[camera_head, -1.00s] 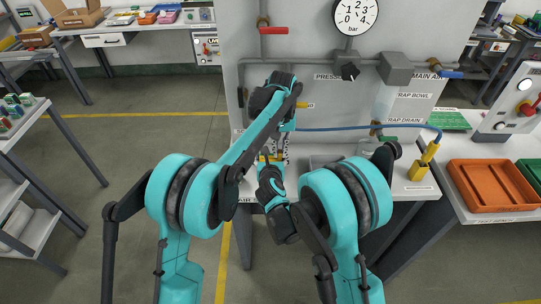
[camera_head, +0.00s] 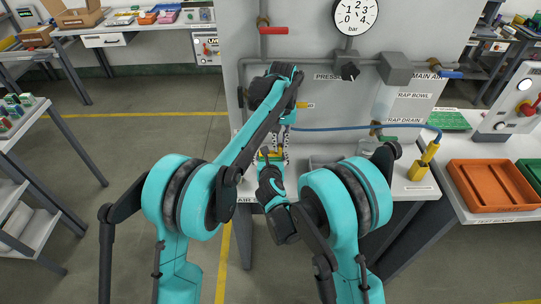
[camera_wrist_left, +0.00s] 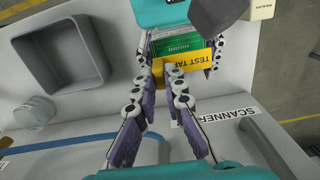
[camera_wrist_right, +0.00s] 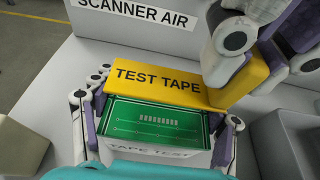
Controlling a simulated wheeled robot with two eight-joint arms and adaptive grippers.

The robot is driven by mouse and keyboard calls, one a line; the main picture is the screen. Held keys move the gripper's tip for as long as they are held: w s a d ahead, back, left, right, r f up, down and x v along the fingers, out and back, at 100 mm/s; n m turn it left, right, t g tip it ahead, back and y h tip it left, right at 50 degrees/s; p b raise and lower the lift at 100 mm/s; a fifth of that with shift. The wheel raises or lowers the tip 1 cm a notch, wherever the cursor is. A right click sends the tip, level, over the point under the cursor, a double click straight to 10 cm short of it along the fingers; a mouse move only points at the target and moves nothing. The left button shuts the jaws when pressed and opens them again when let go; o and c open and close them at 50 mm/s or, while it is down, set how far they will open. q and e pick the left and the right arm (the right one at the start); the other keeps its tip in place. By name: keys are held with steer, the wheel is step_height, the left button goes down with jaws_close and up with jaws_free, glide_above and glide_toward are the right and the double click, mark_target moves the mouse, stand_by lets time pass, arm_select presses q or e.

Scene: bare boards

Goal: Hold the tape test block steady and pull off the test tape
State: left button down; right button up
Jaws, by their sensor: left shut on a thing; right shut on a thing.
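The tape test block (camera_wrist_right: 155,122) is a small block with a green circuit-board top and a light front marked TAPE TEST. My right gripper (camera_wrist_right: 160,108) has a finger on each side of it and is shut on it. The yellow test tape (camera_wrist_right: 150,80) lies across the far side of the block's top, its TEST TAPE lettering readable. My left gripper (camera_wrist_right: 235,62) is shut on the tape's right end in the right wrist view. In the left wrist view the tape (camera_wrist_left: 198,68) sits beyond my left fingers, beside the green top (camera_wrist_left: 172,45). Whether the tape still touches the block is unclear.
A grey tray (camera_wrist_left: 60,55) and a clear round jar (camera_wrist_left: 35,112) stand on the bench beside the work. A blue hose (camera_head: 365,126) crosses in front of the grey panel (camera_head: 310,90). An orange tray (camera_head: 490,187) lies farther right.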

steer(key=o, duration=1.4)
steer(key=shift+c, duration=0.2)
steer(key=v, duration=1.2)
steer(key=shift+s, duration=0.1)
